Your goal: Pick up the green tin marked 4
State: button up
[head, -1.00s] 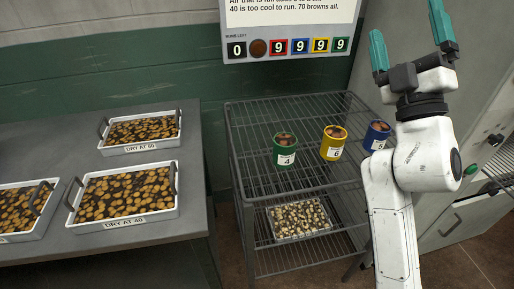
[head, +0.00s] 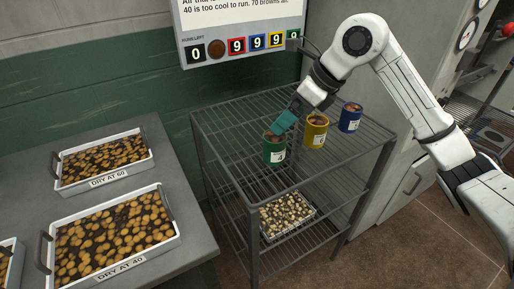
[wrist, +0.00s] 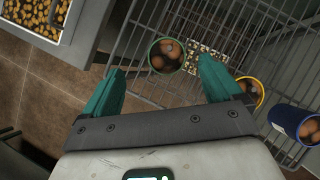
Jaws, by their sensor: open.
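The green tin marked 4 (head: 274,150) stands upright on the top wire shelf of the rack, leftmost of three tins. Brown round pieces show inside it. My gripper (head: 283,121) is at the tin's upper right in the head view, with a teal finger close to the rim; I cannot tell whether it touches. In the wrist view the green tin (wrist: 166,55) lies ahead of my gripper (wrist: 160,80), between the lines of the two spread teal fingers. Nothing is held between them.
The yellow tin (head: 316,131) stands just right of the green one, partly behind my right finger in the wrist view. The blue tin (head: 350,117) is farther right. A tray of pale pieces (head: 287,215) is on the lower shelf. A grey table (head: 180,170) with labelled trays stands left.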

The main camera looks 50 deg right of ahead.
aim_at(275, 136)
jog(key=x, duration=0.5)
jog(key=shift+s+d+f, duration=0.15)
jog(key=shift+d+f, duration=0.2)
jog(key=shift+f, duration=0.15)
jog(key=shift+s+d+p+x, duration=0.1)
jog(key=shift+p+x, duration=0.3)
jog(key=shift+x, duration=0.9)
jog(key=shift+s+d+p+x, duration=0.15)
jog(key=shift+p+x, duration=0.25)
jog(key=shift+x, duration=0.95)
jog(key=shift+f, duration=0.2)
jog(key=c, duration=1.1)
jog(key=shift+r, duration=0.1)
